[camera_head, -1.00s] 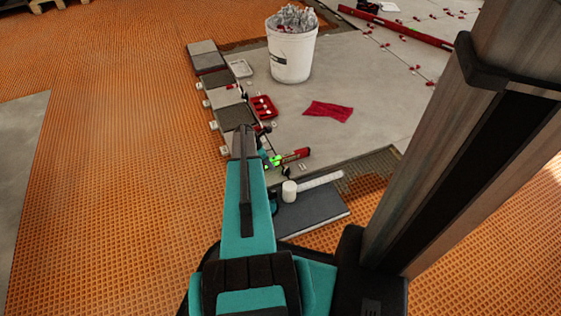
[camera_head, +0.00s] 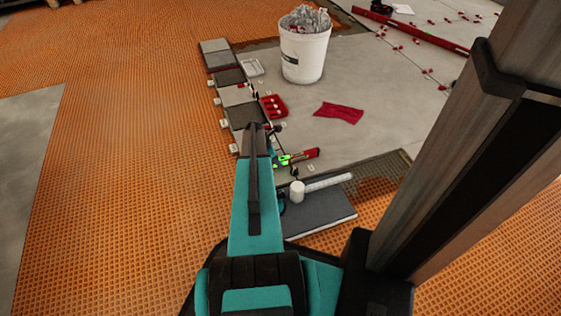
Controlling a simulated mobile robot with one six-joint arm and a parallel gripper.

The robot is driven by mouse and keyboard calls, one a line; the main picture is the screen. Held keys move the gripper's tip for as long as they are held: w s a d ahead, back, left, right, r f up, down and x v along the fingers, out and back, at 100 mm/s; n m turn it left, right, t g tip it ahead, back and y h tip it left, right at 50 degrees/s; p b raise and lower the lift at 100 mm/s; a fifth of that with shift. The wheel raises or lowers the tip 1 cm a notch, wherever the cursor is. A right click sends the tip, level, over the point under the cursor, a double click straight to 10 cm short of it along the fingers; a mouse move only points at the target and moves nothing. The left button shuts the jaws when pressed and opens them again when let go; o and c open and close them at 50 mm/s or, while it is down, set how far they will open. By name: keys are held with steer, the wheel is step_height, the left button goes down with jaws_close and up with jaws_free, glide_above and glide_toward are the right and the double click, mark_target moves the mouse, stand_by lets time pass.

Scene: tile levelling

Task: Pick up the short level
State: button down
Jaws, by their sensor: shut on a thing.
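The short level (camera_head: 303,156) is red with a bright green part at its left end. It lies at or just above the front edge of the grey tiles. My gripper (camera_head: 280,160) is at the green left end of the level and shut on it. My own arm hides much of the gripper, so the fingers are hard to make out. I cannot tell whether the level is clear of the tile.
A white bucket (camera_head: 303,58), a red cloth (camera_head: 339,112) and a red tray (camera_head: 273,107) stand on the tiles. A long red level (camera_head: 412,30) lies at the back right. A dark slab (camera_head: 318,214) with a white roll (camera_head: 297,191) lies in front. Orange matting (camera_head: 110,180) is open at left.

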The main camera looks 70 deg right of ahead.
step_height(320, 180, up, 10)
steer(key=p, duration=0.4)
steer(key=shift+f, duration=0.15)
stand_by(1.0)
steer(key=shift+w, duration=0.1)
